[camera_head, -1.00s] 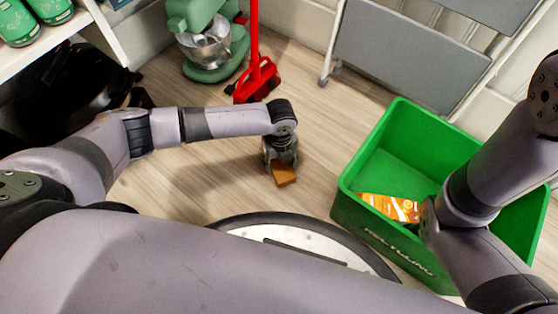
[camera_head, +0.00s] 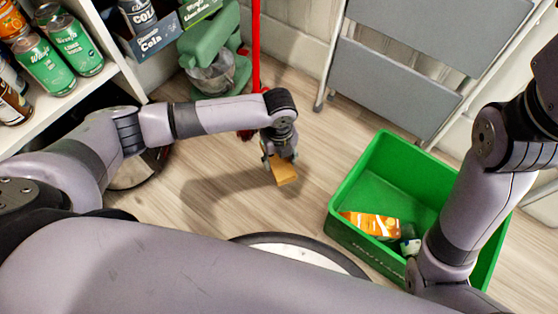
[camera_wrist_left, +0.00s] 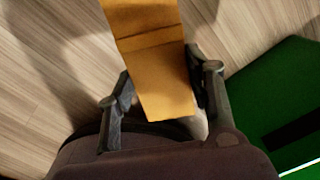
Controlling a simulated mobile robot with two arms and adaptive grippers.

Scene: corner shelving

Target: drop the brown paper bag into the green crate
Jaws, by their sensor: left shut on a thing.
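The brown paper bag (camera_head: 285,174) is a small tan-brown packet held at the tips of my left gripper (camera_head: 279,158), above the floor and left of the green crate. In the left wrist view the bag (camera_wrist_left: 150,60) sits between the two fingers of the left gripper (camera_wrist_left: 160,95), which is shut on it. The green crate (camera_head: 345,196) stands on the floor to the right, apart from the bag. Its corner (camera_wrist_left: 275,90) shows at the right of the left wrist view. My right arm reaches over the crate's right side; its fingers are hidden.
An orange packet (camera_head: 372,223) and a small whitish item (camera_head: 410,240) lie in the crate. A grey folding step ladder (camera_head: 395,80) stands behind it. A green mixer (camera_head: 212,60), a red pole (camera_head: 256,50) and a shelf with cans (camera_head: 75,45) are at left. Floor between bag and crate is clear.

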